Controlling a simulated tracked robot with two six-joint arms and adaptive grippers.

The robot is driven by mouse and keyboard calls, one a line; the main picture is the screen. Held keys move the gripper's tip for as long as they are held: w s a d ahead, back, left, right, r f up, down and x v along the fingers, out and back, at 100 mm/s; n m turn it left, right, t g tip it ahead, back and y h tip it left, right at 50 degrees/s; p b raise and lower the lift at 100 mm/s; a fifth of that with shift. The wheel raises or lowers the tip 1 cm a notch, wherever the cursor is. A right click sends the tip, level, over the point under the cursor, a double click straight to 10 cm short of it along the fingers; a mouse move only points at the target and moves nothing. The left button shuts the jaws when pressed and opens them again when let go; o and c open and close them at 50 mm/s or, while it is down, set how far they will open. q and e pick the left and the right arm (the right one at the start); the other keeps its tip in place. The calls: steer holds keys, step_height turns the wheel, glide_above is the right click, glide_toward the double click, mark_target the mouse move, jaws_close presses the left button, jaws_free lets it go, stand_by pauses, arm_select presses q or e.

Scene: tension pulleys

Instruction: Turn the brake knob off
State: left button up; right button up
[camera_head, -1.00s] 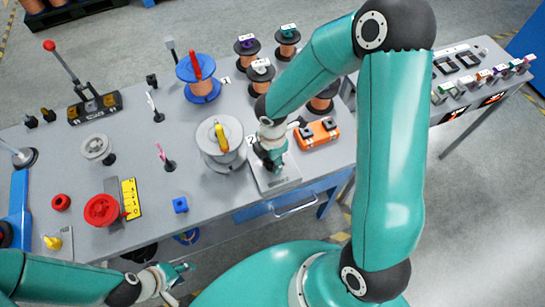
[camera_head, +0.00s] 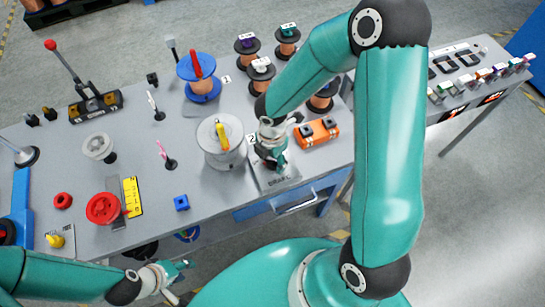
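My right gripper (camera_head: 277,162) points down over a light plate (camera_head: 284,181) at the table's front edge. The plate has dark lettering, too small to read with certainty. The gripper covers the middle of the plate, so any knob there is hidden, and I cannot tell whether its fingers are shut on something. My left gripper (camera_head: 181,279) is low in front of the table, away from the plate, with its fingers apart and empty. A yellow knob (camera_head: 56,240) on another small plate stands at the table's front left.
A grey spool with a yellow handle (camera_head: 222,136) stands just left of my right gripper. An orange block (camera_head: 317,133) is close on its right. A blue spool (camera_head: 198,70) stands behind.

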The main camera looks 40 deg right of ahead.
steer(key=shift+r, duration=0.1)
step_height(320, 180, up, 12)
stand_by(0.7)
steer(key=shift+f, duration=0.2)
